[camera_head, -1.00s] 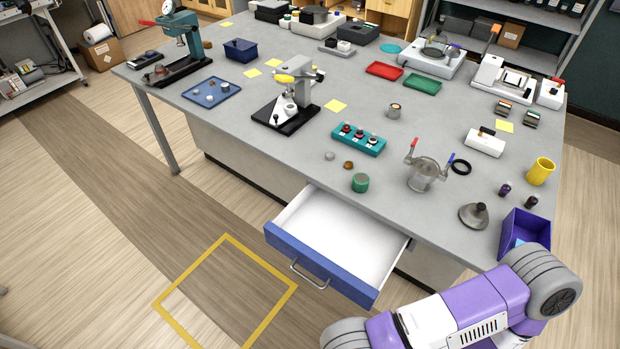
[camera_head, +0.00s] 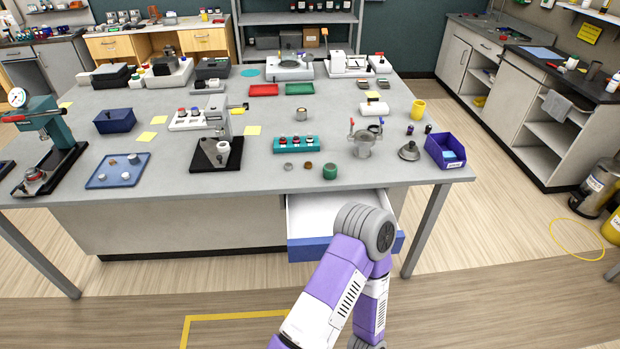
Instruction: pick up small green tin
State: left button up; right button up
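The small green tin (camera_head: 330,171) stands near the front edge of the grey workbench (camera_head: 250,188), above the open drawer. It looks like a short round can, upright and uncovered. A small brown piece (camera_head: 308,166) and a small grey piece (camera_head: 289,166) lie just left of it. One of my purple and white arms rises from the bottom of the picture, with its grey joint in front of the drawer. No gripper or fingertip shows, so nothing is seen touching the tin.
The open drawer (camera_head: 312,205) with a blue front juts out below the tin. A teal block with knobs (camera_head: 296,145) stands behind the tin. A metal pot with coloured handles (camera_head: 364,143), a grey cone-shaped lid (camera_head: 409,151) and a purple bin (camera_head: 445,151) are to the right.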

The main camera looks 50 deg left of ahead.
aim_at(331, 169)
jog(key=u, duration=1.65)
